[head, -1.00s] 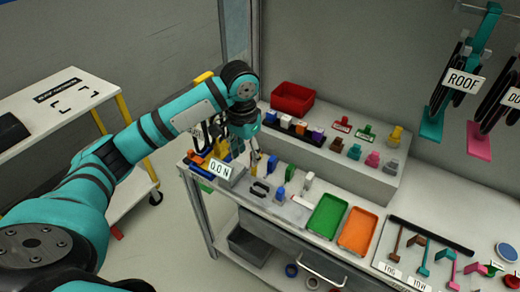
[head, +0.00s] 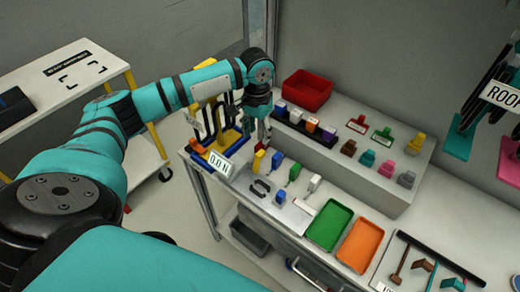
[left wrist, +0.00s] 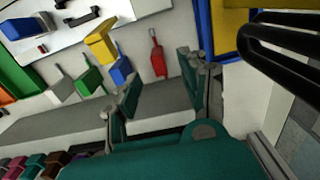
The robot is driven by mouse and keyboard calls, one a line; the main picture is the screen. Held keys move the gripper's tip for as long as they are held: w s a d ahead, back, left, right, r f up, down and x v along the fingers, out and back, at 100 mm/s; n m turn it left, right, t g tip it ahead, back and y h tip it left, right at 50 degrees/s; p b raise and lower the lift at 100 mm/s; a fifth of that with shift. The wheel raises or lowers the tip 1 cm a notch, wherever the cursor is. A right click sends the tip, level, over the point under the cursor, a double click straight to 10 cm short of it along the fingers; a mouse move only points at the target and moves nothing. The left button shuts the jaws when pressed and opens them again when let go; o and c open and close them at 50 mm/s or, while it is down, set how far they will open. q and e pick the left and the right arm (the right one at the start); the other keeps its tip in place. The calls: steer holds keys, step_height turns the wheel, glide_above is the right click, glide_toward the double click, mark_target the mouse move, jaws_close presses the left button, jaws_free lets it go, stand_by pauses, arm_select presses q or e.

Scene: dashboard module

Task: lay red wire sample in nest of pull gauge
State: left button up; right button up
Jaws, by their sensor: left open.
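The red wire sample (left wrist: 158,60), a red block with a thin lead at one end, lies on the bench in the left wrist view. A small red patch of it shows below my gripper in the head view (head: 261,145). My left gripper (head: 265,133) is open and empty above it. In the left wrist view its fingers (left wrist: 160,88) stand apart, with the red sample beyond them, roughly between the tips. A pale plate (head: 292,216) with a black bracket (head: 261,188) looks like the pull gauge; I cannot make out its nest clearly. My right gripper is out of view.
Yellow (head: 258,161), blue (head: 277,160), green (head: 293,173) and white (head: 313,184) pieces stand close by. A blue-and-yellow frame (head: 222,140) stands left of the gripper. A raised shelf (head: 330,152) rises behind; green (head: 338,205) and orange (head: 375,222) trays lie right.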

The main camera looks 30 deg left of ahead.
mark_target(260, 145)
arm_select(q)
steer(key=shift+f, duration=0.95)
steer(key=f, duration=0.2)
steer(key=f+p, duration=0.1)
steer(key=shift+w+d+f, duration=0.2)
steer(key=shift+w+f, duration=0.1)
steer(key=shift+f, duration=0.6)
jaws_close()
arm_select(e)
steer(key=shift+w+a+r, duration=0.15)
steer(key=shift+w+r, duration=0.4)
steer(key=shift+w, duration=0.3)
arm_select(q)
steer(key=shift+r, duration=0.15)
